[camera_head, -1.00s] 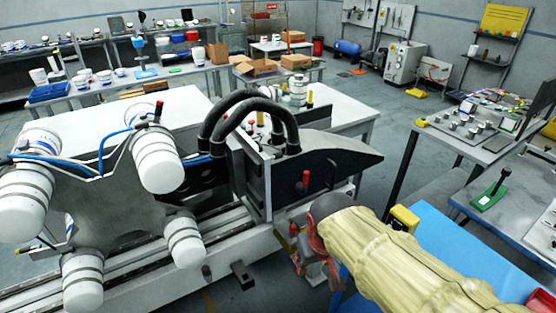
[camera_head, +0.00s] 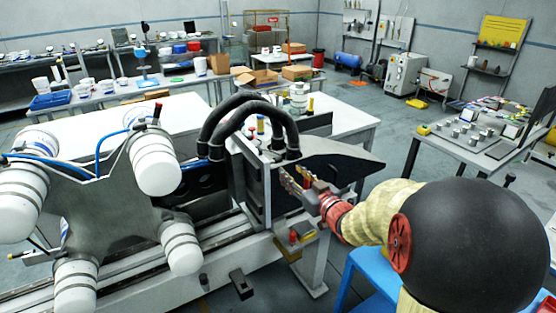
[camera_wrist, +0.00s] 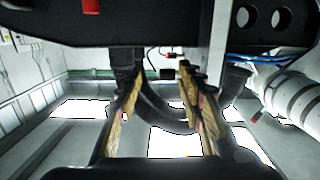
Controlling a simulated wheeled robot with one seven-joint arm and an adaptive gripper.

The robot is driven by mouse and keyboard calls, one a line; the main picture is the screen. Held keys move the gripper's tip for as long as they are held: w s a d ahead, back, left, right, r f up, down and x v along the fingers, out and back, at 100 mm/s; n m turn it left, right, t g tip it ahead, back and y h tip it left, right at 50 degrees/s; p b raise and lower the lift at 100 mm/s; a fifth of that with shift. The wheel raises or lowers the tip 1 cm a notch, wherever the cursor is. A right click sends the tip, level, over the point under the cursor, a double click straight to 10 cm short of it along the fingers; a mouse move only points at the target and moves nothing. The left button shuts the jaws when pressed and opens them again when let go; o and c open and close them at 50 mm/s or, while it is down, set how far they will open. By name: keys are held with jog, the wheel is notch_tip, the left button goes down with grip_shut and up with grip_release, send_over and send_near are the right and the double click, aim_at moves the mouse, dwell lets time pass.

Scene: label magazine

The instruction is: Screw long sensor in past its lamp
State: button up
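My gripper (camera_head: 304,184) is in front of the black side plate (camera_head: 345,160) of the label magazine, with its fingers pointing up and left. In the wrist view its two fingers (camera_wrist: 155,105) stand well apart, and I see nothing held between them. A red part (camera_wrist: 90,6) shows at the top edge of the wrist view. A small red-tipped part (camera_wrist: 172,55) shows beyond the fingers. Red-topped (camera_head: 260,124) and yellow-topped (camera_head: 311,103) upright parts stand behind the magazine's frame. I cannot tell which part is the long sensor, and no lamp can be made out.
Thick black hoses (camera_head: 240,115) arch over the magazine, close to my gripper. White drums (camera_head: 155,165) on a grey frame stand at left above the rail. A blue stand (camera_head: 368,275) lies under my arm.

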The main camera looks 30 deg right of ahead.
aim_at(279, 160)
jog(key=shift+t+y, duration=0.3)
jog(key=shift+t, duration=0.1)
jog(key=w, duration=0.2)
jog(key=w+a+r+b, duration=0.1)
jog(key=w, duration=0.2)
jog(key=w+b, duration=0.1)
jog(key=w, duration=0.2)
jog(key=shift+a+r, duration=0.15)
jog(key=shift+r, duration=0.2)
jog(key=shift+c, duration=0.5)
jog(key=shift+s, duration=0.1)
grip_shut()
